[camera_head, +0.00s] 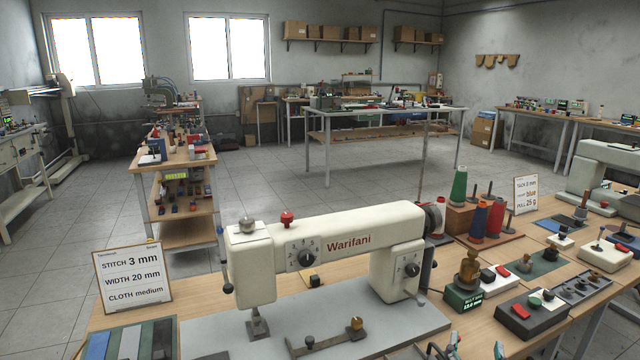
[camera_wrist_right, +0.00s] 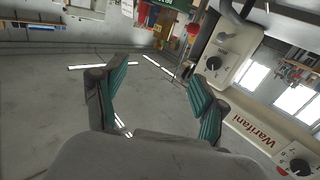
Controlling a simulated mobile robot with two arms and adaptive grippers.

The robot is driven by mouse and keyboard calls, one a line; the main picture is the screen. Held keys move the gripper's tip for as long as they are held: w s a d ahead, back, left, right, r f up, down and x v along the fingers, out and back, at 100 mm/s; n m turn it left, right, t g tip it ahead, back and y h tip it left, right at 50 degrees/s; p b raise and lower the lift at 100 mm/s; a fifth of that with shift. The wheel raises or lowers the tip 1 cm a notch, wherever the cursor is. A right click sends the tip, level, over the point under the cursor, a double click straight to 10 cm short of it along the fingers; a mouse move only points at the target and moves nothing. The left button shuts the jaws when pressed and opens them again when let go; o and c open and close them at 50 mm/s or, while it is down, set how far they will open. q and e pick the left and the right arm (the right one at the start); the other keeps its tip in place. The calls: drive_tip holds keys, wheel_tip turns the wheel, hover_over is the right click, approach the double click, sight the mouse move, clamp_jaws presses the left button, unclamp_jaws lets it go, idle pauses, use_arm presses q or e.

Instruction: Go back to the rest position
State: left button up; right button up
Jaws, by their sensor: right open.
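My right gripper (camera_head: 472,350) shows only at the bottom edge of the head view, in front of the bench and right of the sewing machine. In the right wrist view its two teal-padded fingers (camera_wrist_right: 160,78) are spread apart with nothing between them. Most of the right arm is out of the picture. My left gripper is not in view. The white Warifani sewing machine (camera_head: 345,240) stands on the bench; it also shows tilted at the right of the wrist view (camera_wrist_right: 235,110).
The wooden bench (camera_head: 435,327) carries a settings card (camera_head: 131,277), thread spools (camera_head: 477,220), a green-display box (camera_head: 465,298) and small control boxes (camera_head: 532,312). A second machine (camera_head: 600,172) stands at the right. Open tiled floor (camera_head: 270,185) lies behind the bench.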

drive_tip(key=s+a+f+n+g+y, duration=0.35)
drive_tip(key=s+f+g, duration=0.55)
drive_tip(key=s+f, duration=0.7)
drive_tip(key=s+a+f+n+g+y, duration=0.1)
drive_tip(key=s+a+n+g+y, duration=0.1)
drive_tip(key=s, duration=0.4)
drive_tip(key=s+a+f+n+g+y, duration=0.1)
drive_tip(key=s+a+f+g+y, duration=0.15)
drive_tip(key=s, duration=0.35)
wheel_tip(320, 180, down, 20)
drive_tip(key=h+p, duration=0.1)
drive_tip(key=p, duration=0.1)
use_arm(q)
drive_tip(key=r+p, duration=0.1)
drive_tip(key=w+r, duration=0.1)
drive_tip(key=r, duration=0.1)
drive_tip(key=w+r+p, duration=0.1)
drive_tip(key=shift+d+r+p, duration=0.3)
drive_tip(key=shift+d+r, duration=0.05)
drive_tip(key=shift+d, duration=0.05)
use_arm(e)
drive_tip(key=s+d+f+g, duration=0.1)
drive_tip(key=s+d+f, duration=0.1)
drive_tip(key=s+f, duration=1.3)
drive_tip(key=s, duration=0.3)
drive_tip(key=shift+d+f+g, duration=0.3)
drive_tip(key=shift+f+g, duration=0.05)
drive_tip(key=shift+f, duration=0.05)
drive_tip(key=shift+n, duration=0.25)
